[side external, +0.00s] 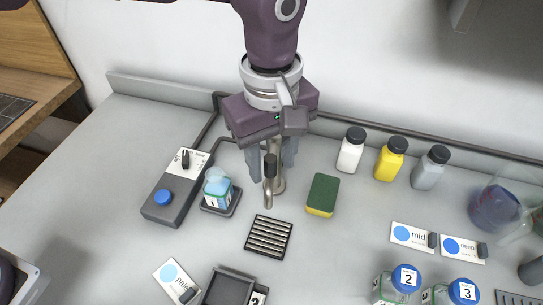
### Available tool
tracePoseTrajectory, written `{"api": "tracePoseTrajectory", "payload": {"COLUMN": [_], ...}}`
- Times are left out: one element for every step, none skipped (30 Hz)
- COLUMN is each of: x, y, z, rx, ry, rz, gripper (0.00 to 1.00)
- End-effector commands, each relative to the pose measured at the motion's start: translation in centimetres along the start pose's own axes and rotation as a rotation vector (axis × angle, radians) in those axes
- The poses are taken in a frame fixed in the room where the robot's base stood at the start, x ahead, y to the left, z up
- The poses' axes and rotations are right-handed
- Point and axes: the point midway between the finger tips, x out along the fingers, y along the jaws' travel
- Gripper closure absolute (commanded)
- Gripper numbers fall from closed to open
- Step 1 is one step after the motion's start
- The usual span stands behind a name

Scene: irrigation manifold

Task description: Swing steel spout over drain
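The steel spout (268,194) has a dark upper part and a bright steel lower end. It stands at the back middle of the counter, its lower end pointing toward the front. The drain (268,237) is a dark slatted grate just in front of it. In the picture the spout's end shows just behind the drain's back edge; its exact height is hard to tell. My gripper (272,164) points down at the spout, fingers apart on either side of its dark part. No contact is clear. The spout's base is partly hidden by the gripper and spout.
A green and yellow sponge (322,195) lies right of the spout. A small bottle (217,187) on a dark tray and a control box (176,190) with a blue button stand left. Several capped bottles, including a yellow one (389,161), stand back right. A dark tray (228,287) is in front.

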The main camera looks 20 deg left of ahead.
Motion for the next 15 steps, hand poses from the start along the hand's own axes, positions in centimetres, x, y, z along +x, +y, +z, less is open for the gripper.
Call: {"api": "tracePoseTrajectory", "payload": {"x": [0.0,0.0,-0.2,-0.5,-1.0,-1.8,-2.4,-3.1,-4.0,-4.6,-5.1,-5.7,-6.2,-6.5,-6.8], "y": [0.0,0.0,0.0,0.0,0.1,0.1,0.1,0.1,0.1,0.1,0.1,0.1,0.1,0.1,0.0], "z": [0.0,0.0,0.0,0.0,0.0,0.0,0.0,0.0,0.0,0.0,0.0,0.0,0.0,0.0,0.0], "rx": [0.000,0.000,0.000,0.000,0.000,0.000,0.000,0.000,0.000,0.000,0.000,0.000,0.001,0.000,0.000], "ry": [0.000,0.000,0.000,0.000,0.000,0.000,0.001,0.001,0.000,0.000,0.001,0.000,0.000,0.000,0.000], "rz": [-0.001,-0.001,0.000,0.001,0.001,0.003,0.005,0.005,0.004,0.004,0.004,0.003,0.003,0.002,0.001], "gripper": [0.58,0.58,0.58,0.58,0.58,0.58,0.58,0.58,0.58,0.58,0.58,0.58,0.58,0.58,0.58]}}
